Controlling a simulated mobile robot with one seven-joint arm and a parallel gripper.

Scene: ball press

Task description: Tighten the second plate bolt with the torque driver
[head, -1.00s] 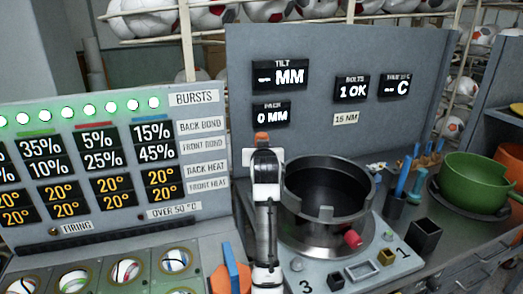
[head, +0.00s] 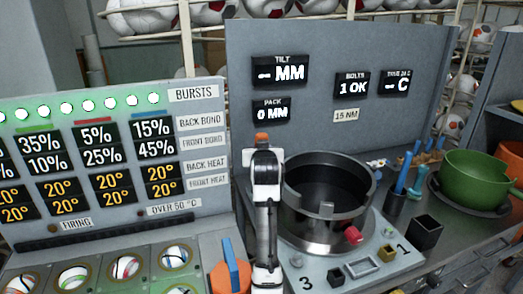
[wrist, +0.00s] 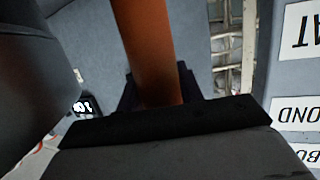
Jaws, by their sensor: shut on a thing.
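My gripper (wrist: 158,92) is shut on an orange-brown cylinder, likely the torque driver's handle (wrist: 148,40), in the wrist view. In the head view my white and black arm stands upright left of the round metal press pot (head: 327,225). A small orange end (head: 262,137) shows above the arm; it may be the same driver. The driver's tip is hidden. The pot's grey base plate (head: 312,275) carries the numbers 3 and 1. I cannot make out the plate bolts clearly. The bolts display (head: 352,86) reads 1 OK, above a 15 NM label.
A control panel (head: 100,160) with number displays fills the left. A grey back panel (head: 330,130) stands behind the pot.

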